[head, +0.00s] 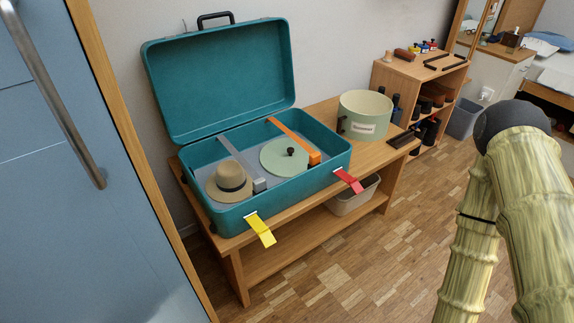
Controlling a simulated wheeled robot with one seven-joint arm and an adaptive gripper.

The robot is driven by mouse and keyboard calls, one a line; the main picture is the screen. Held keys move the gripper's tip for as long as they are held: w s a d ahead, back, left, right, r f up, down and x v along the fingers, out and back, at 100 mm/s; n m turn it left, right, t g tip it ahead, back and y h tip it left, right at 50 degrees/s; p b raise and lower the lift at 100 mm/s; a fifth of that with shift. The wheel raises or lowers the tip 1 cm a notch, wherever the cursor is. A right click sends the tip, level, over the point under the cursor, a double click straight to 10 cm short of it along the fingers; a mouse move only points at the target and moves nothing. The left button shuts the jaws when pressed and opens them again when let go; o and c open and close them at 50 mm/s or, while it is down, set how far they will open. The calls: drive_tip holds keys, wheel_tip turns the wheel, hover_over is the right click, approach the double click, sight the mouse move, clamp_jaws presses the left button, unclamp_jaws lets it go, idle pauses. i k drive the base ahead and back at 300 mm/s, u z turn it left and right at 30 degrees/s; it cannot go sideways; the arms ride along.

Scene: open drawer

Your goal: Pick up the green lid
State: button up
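A matching pale green canister (353,108) with a white label stands on the wooden bench to the right of the suitcase. My bamboo-patterned arm shows at the right edge, well away from the lid. My gripper is not in view.
A straw hat (228,180) and a grey bar (243,162) lie left of the lid in the suitcase. Yellow (261,230) and red (349,181) latches hang at its front. The suitcase stands on a wooden bench (393,156). The floor in front is clear.

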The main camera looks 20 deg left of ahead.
sight(285, 158)
drive_tip(key=z, duration=1.95)
drive_tip(key=i, duration=2.3)
drive_tip(key=u, duration=4.2)
